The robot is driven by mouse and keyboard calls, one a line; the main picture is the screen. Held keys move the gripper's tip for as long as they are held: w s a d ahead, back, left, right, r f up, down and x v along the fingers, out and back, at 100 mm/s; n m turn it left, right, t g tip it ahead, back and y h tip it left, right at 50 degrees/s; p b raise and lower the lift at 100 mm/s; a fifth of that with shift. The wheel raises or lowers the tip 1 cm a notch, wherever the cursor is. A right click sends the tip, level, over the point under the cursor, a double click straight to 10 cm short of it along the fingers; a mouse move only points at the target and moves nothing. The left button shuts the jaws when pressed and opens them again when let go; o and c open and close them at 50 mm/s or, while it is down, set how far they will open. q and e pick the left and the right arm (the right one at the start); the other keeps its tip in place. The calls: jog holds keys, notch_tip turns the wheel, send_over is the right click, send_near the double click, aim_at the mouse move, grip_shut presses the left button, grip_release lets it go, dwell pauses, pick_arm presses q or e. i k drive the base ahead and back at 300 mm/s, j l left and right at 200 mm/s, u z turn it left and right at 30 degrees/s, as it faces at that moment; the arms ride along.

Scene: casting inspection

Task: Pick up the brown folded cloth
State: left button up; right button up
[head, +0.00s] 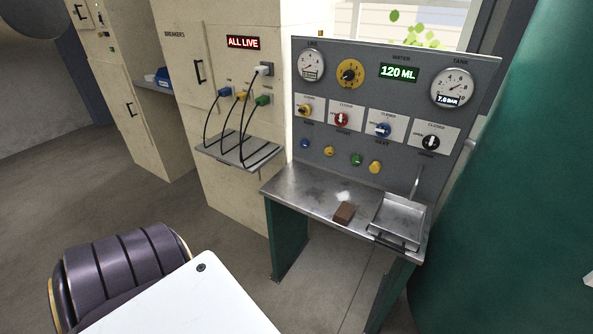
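The brown folded cloth (344,212) is a small block-like bundle lying on the metal bench top (312,198) under the gauge panel. It lies near the bench's front edge, just left of a shallow metal tray (400,219), and nothing is on top of it. Neither of my grippers is visible in the head view, so nothing is seen holding or touching the cloth.
The grey panel (385,85) with gauges, valves and coloured knobs rises behind the bench. Left of it is a breaker cabinet (200,30) with plugged cables over a small shelf (240,152). A large green surface (520,190) borders the right. Open floor lies before the cabinets.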

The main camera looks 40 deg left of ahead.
aim_at(343, 214)
jog(key=u, duration=1.05)
